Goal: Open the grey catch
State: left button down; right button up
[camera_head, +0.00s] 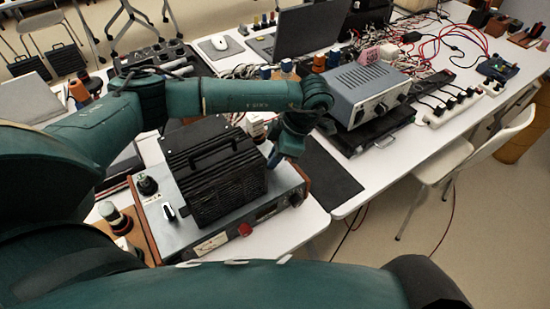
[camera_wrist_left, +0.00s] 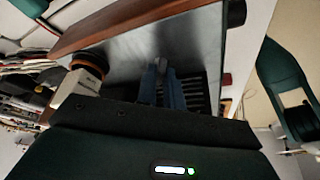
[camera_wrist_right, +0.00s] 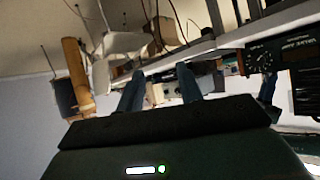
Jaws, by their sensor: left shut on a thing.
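My left gripper (camera_head: 273,160) reaches down at the right side of a black ribbed box with a handle (camera_head: 215,165). The box stands on a grey panel device (camera_head: 215,238) with wooden sides. In the left wrist view, the fingers of my left gripper (camera_wrist_left: 162,76) are close together on a small grey piece, seemingly the grey catch (camera_wrist_left: 161,64), in front of the grey metal surface. Most of the catch is hidden by the fingers, and in the head view it cannot be made out. My right gripper (camera_wrist_right: 161,73) is open and empty in its wrist view, away from the device.
A grey instrument (camera_head: 367,90) stands on the table to the right of my left forearm. A laptop (camera_head: 305,35), a mouse (camera_head: 219,43), power strips (camera_head: 455,108) and cables crowd the table. A white chair (camera_head: 450,160) stands at the right. A dark mat (camera_head: 330,175) lies bare.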

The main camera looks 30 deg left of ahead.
pick_arm(q)
jog(key=shift+s+m+t+b, duration=0.1)
jog(key=shift+m+t+b, duration=0.45)
jog(key=shift+m, duration=0.65)
jog(key=c, duration=1.5)
grip_release()
jog(key=b+v, duration=0.1)
jog(key=v, duration=1.2)
jog(key=shift+d+r, duration=0.1)
jog(key=shift+d, duration=0.05)
